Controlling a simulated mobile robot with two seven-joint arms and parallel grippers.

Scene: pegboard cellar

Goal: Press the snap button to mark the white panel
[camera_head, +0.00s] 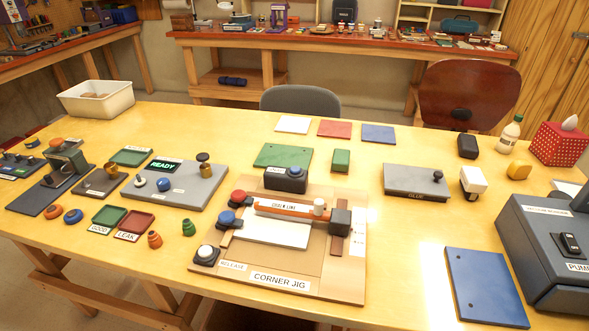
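A white panel (272,233) lies in the wooden corner jig (345,287), partly covered by the orange bar labelled like "CHALK LINE" (290,209). A dark box with a blue button (295,171) stands at the jig's back edge; its front label is too small to read. A red button (239,196) and a blue button (227,217) sit on the jig's left side. A white button (205,251) is at its front left, beside the label "RELEASE". No mark shows on the visible part of the panel. Neither of my grippers is in view.
White (294,124), red (335,129) and blue (378,133) squares lie behind the jig. The "READY" station (185,190) is left. The grey "GLUE" plate (410,181) and vacuum machine (550,245) are right. Bare tabletop lies between jig and blue panel (484,287).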

